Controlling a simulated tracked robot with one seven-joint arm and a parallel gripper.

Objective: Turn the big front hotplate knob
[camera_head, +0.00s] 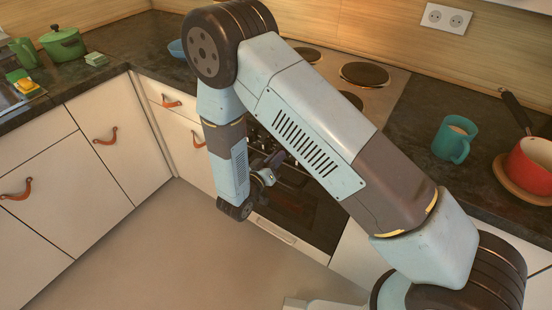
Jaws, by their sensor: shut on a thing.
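The stove's steel hob (392,90) is set in the counter at the back middle, with dark hotplates (364,74) on it. My gripper (274,161) is at the front of the stove, below the counter edge, small and partly hidden by my arm. It is shut on a knob on the control panel. The knob is covered by the fingers and my arm, so I cannot tell its turn angle. The oven door (318,208) is below the gripper.
A teal mug (452,143) and a red pot (533,163) on a wooden board stand on the right counter. A green pot (63,43) stands at the far left. White drawers with leather pulls (106,136) line the left. The floor is clear.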

